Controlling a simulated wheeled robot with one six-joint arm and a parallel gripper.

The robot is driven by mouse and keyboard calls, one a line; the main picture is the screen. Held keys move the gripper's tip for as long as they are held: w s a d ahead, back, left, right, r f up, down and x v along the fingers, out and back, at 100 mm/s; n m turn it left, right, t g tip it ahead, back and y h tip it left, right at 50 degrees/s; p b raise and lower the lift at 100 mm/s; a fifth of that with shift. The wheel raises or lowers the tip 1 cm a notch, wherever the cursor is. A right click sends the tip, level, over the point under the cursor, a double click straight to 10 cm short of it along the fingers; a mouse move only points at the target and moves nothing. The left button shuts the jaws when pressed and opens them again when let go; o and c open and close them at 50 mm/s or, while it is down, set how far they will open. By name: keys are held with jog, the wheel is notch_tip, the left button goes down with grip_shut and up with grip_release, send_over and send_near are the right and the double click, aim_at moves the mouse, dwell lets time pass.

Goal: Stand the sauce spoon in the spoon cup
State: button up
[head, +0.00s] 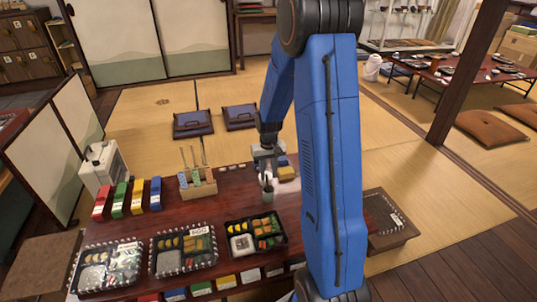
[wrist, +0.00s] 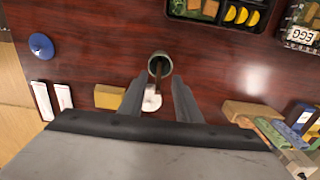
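The spoon cup (wrist: 152,66) is a small grey-green round cup standing on the dark red table. It also shows in the head view (head: 267,197). In the wrist view the sauce spoon (wrist: 158,78) has its brown shaft inside the cup's rim, leaning toward me. A pale rounded piece (wrist: 152,101) at its near end seems to be part of the spoon. My gripper (wrist: 160,80) is open, its two fingers apart on either side of the spoon, with visible gaps. In the head view my gripper (head: 268,160) is just above the cup, pointing down.
Lunch boxes (head: 257,236) line the table's front. A wooden holder (head: 198,186) with upright sticks stands left of the cup. A yellow block (wrist: 109,97), white pieces (wrist: 63,96) and a blue round lid (wrist: 41,46) lie nearby. Bare table surrounds the cup.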

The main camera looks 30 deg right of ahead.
notch_tip(320, 180, up, 15)
jog(key=shift+r, duration=0.15)
dwell(1.1)
jog(key=s+a+r+n+t, duration=0.2)
jog(key=s+a+r, duration=0.85)
jog(key=s, duration=0.35)
jog(key=s+a+r+n+t, duration=0.1)
jog(key=s+a, duration=0.4)
jog(key=s, duration=1.1)
jog(key=shift+a+t, duration=0.15)
jog(key=shift+t, duration=0.75)
